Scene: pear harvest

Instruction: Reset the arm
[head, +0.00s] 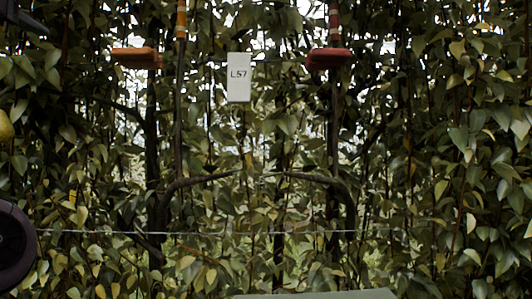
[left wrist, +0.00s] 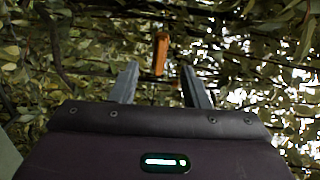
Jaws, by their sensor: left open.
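My left gripper (left wrist: 160,82) shows in the left wrist view with its two grey fingers spread apart and nothing between them. Foliage lies beyond the fingers. An orange block (left wrist: 159,54) appears beyond and between the fingertips, apart from them. In the head view a dark piece at the top left corner looks like part of my left arm or gripper, but it is cut off by the frame. A dark round link of my left arm shows at the lower left edge. My right gripper is not in view.
A leafy hedge of pear branches fills the head view. A yellow-green pear (head: 5,127) is cut off at the left edge. An orange block (head: 137,58), a red block (head: 328,59) and a white L57 sign (head: 239,77) hang there. A thin wire (head: 270,232) crosses below.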

